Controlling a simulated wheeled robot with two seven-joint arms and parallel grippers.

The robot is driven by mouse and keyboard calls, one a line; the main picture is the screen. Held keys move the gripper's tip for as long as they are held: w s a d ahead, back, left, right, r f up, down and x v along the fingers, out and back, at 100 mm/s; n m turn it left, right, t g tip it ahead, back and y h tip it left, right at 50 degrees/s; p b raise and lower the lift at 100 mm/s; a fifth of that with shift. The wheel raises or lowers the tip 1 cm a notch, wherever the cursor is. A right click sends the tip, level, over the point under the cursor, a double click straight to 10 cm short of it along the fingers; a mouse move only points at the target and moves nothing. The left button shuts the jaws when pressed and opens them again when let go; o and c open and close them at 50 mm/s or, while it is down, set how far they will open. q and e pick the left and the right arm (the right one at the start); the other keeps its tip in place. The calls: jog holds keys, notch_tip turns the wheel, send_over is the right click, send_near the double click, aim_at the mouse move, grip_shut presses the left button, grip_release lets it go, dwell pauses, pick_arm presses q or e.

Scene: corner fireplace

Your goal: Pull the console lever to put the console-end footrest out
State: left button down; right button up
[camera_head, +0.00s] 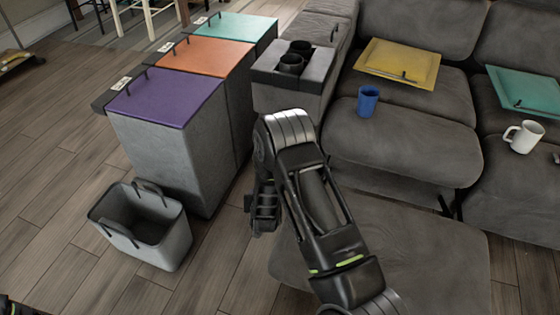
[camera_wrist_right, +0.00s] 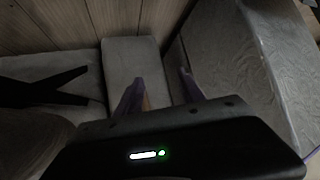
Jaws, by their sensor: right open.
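The grey console (camera_head: 290,88) with two dark cup holders stands at the left end of the sofa. A grey padded panel (camera_head: 430,262), which looks like the console-end footrest, extends in front of the nearest seat, partly behind my right arm. My right gripper (camera_head: 262,212) points down between the cabinets and this panel. In the wrist view, its two purple-tinted fingers (camera_wrist_right: 160,88) are apart, in front of a grey block. A small tan-orange bit shows beside the left finger; I cannot tell whether it is the lever. I cannot make out the console lever in either view.
Cabinets with purple (camera_head: 165,97), orange (camera_head: 207,58) and teal (camera_head: 238,27) lids stand left of the console. A grey basket (camera_head: 145,225) stands on the floor.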

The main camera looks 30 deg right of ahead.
pick_arm(q)
notch_tip(320, 180, down, 15)
jog(key=w+b, duration=0.1)
jog(key=b, duration=1)
jog(key=shift+w+a+b, duration=0.2)
jog(key=shift+a+b, duration=0.15)
jog(key=shift+a, duration=0.05)
pick_arm(e)
jog(key=w+d+r+m+t+h, duration=0.2)
jog(key=w+d+t+h, duration=0.2)
jog(key=w+d+h, duration=0.3)
jog(key=w+d, duration=0.3)
jog(key=d, duration=0.3)
jog(key=shift+w+r, duration=0.15)
pick_arm(q)
jog(key=shift+f, duration=0.1)
pick_arm(e)
jog(key=shift+d, duration=0.15)
jog(key=b+x, duration=0.3)
jog(key=x, duration=0.4)
jog(key=shift+w+b, duration=0.1)
jog(key=shift+b, duration=0.2)
jog(key=shift+w+d, duration=0.2)
pick_arm(q)
jog(key=f, duration=0.3)
jog(key=shift+w, duration=0.3)
